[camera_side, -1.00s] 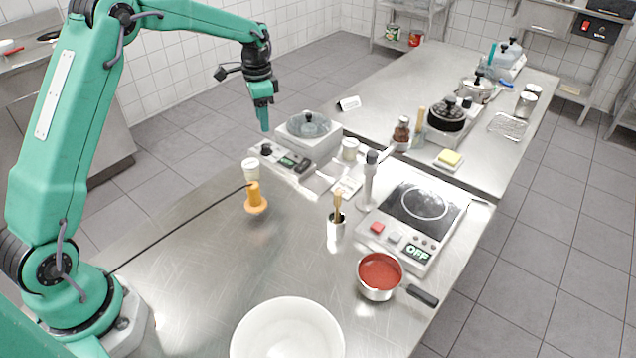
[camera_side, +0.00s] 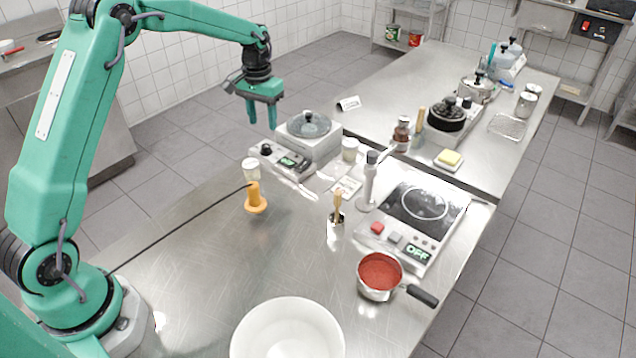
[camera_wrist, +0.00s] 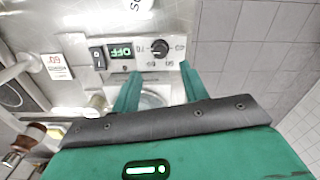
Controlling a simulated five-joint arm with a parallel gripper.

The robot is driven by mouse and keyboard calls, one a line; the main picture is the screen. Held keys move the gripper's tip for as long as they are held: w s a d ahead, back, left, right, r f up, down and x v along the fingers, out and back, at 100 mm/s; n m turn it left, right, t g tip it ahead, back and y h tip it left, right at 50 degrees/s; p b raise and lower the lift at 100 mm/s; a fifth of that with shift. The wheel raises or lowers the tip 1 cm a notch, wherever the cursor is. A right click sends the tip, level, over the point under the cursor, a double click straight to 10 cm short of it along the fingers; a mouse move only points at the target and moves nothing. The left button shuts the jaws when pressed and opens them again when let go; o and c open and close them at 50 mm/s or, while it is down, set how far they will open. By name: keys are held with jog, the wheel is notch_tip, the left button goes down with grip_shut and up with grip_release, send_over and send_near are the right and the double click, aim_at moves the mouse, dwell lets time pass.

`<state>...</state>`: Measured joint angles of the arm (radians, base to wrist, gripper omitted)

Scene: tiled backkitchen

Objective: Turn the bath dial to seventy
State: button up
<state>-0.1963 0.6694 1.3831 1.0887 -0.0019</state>
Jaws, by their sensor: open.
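The bath is a white box (camera_side: 322,147) with a round glass-lidded pot on top. Its front panel carries a black dial (camera_side: 266,150), which also shows in the wrist view (camera_wrist: 160,48), with a white pointer mark and numbers around it. Beside the dial is a display (camera_wrist: 121,52) reading OFF in green, then a black rocker switch (camera_wrist: 97,57). The pointer's exact setting is too small to tell. My gripper (camera_side: 261,120) is open and empty above and behind the dial, apart from it. In the wrist view its two fingers (camera_wrist: 160,76) point toward the panel, either side of the dial's line.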

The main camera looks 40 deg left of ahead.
aim_at(265, 145)
jog(key=shift+f, duration=3.85)
grip_shut()
